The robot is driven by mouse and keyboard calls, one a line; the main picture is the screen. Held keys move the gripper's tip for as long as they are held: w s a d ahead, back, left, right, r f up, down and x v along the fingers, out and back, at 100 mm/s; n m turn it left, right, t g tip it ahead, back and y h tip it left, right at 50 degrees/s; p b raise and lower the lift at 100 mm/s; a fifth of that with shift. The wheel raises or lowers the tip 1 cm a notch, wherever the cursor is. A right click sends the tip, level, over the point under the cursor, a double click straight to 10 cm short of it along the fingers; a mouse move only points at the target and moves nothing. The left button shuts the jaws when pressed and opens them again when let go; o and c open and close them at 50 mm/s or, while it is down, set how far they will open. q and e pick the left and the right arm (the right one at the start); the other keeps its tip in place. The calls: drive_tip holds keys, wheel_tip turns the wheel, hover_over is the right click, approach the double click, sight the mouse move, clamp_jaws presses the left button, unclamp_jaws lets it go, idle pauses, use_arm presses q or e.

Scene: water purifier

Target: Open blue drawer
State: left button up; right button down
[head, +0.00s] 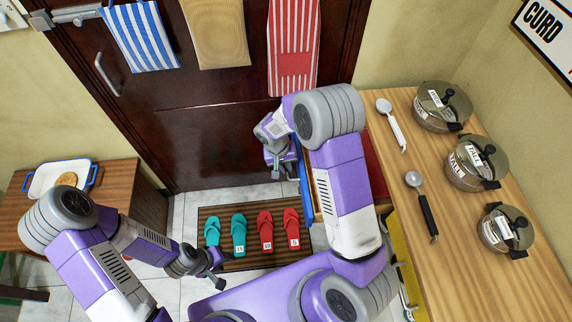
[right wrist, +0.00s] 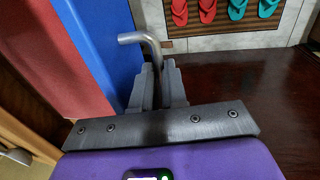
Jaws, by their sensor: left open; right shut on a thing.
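The blue drawer (head: 304,172) is at the side of the wooden counter, partly hidden behind my right arm in the head view. Its blue front stands out from the counter, with a strip of wood beside it. In the right wrist view the blue front (right wrist: 105,40) fills the upper left, with a bent metal handle (right wrist: 140,38) on it. My right gripper (right wrist: 157,82) is shut on this handle; it also shows in the head view (head: 279,170). My left gripper (head: 219,264) is open and empty over the lower edge of the mat, away from the drawer.
A red panel (right wrist: 45,45) lies beside the blue front. A yellow panel (head: 400,262) is lower on the counter. Several slippers lie on the brown mat (head: 265,212). A dark door (head: 200,130) is behind.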

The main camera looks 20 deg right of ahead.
idle(0.3)
drive_tip(key=c, duration=1.2)
unclamp_jaws()
drive_tip(key=shift+o, duration=0.2)
wheel_tip(320, 180, up, 8)
drive_tip(key=a+p, duration=0.1)
drive_tip(key=p, duration=0.1)
drive_tip(key=shift+w+a+f, duration=0.2)
drive_tip(key=shift+a+f, duration=0.05)
